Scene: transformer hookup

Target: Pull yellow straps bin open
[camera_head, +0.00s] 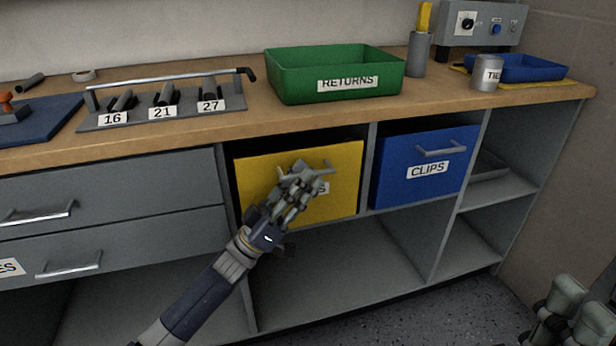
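The yellow straps bin (260,200) sits in the shelf opening under the bench, left of the blue bin. Its front has a grey handle and a white label, of which only the last letter shows. My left gripper (304,172) is in front of the bin at its handle and hides most of the handle and label. I cannot tell whether its fingers are closed on the handle. My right gripper (562,312) shows at the bottom right corner, far from the bin, partly cut off by the frame.
A blue CLIPS bin (405,182) with a handle sits to the right. Grey drawers (110,215) are on the left. The shelf (330,270) below is empty. On the bench stand a green RETURNS tray (290,90), a numbered rack (140,118) and a blue tray (545,72).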

